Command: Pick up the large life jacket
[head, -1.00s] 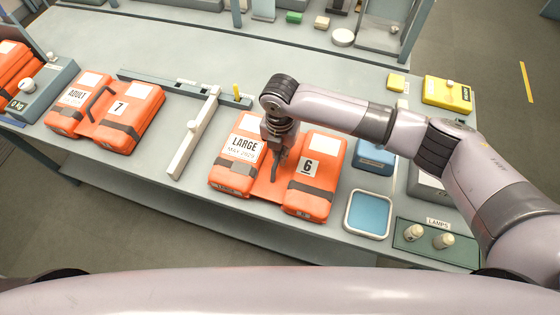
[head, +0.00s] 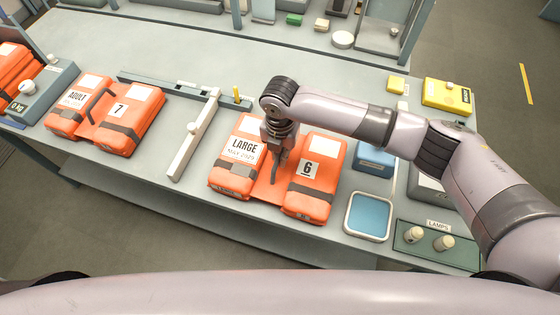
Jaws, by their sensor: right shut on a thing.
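The large life jacket (head: 312,190) is orange, with a "LARGE" label on its left half and a "6" on its right half. It lies on the grey table, right of the middle. My right gripper (head: 275,165) points down between its two halves and is shut on the jacket's middle, where a dark handle partly shows. The fingertips are partly hidden, and the jacket appears to rest on the table. My left gripper is not in view.
An orange "ADULT" jacket (head: 140,115) marked 7 lies to the left, past a pale bar (head: 194,135). A blue-filled tray (head: 367,216) and a "LAMPS" holder (head: 420,246) stand close on the right.

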